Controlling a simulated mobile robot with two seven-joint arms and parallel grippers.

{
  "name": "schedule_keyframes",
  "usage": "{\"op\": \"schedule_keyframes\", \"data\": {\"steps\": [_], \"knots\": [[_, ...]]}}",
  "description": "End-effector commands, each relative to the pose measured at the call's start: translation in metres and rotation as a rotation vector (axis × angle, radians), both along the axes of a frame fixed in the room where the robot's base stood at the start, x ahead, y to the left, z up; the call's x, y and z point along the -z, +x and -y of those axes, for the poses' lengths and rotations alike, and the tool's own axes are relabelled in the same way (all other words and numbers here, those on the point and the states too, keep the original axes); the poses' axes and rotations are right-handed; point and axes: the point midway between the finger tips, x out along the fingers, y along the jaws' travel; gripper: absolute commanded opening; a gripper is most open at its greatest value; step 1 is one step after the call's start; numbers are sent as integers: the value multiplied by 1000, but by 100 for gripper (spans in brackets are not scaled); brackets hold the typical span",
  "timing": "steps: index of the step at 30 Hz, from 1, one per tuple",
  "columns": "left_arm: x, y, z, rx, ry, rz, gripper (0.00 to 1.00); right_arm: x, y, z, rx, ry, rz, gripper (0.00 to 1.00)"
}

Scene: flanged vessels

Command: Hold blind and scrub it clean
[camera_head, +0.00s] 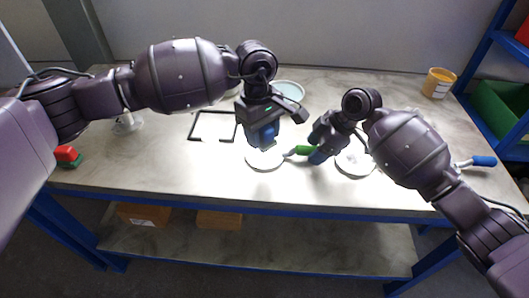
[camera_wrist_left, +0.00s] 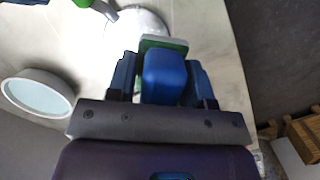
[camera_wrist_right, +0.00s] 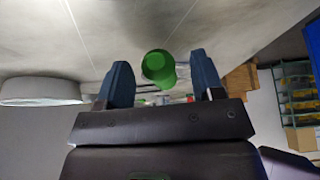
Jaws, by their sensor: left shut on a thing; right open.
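A pale round disc, seemingly the blind (camera_head: 264,160), lies near the table's front edge; it also shows in the left wrist view (camera_wrist_left: 140,28). A green handle (camera_head: 304,150) with a pale stem meets its right edge. My left gripper (camera_head: 264,138) is shut on a blue block with a green and white pad (camera_wrist_left: 165,75), seemingly a scrubber, above or on the disc; contact is unclear. My right gripper (camera_head: 321,145) is open at the green handle. In the right wrist view the handle's end (camera_wrist_right: 158,68) sits between or just beyond the spread fingers.
A second pale disc (camera_head: 355,161) lies beside my right gripper. A blue-handled tool (camera_head: 483,161) is at right, an orange cup (camera_head: 439,83) at back right. A pale bowl (camera_head: 287,88) and a dark-rimmed frame (camera_head: 191,136) lie behind. A red and green block (camera_head: 68,155) is at far left.

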Motion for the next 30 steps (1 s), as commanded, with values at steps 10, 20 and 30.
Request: {"op": "schedule_keyframes", "data": {"steps": [10,20,30], "knots": [[-1,0,0,0,-1,1,25,-57,1,31,0,0,4,61],[0,0,0,0,0,0,25,-92,0,50,0,1,1,61],[0,0,0,0,0,0,25,-97,0,52,0,1,0,61]]}}
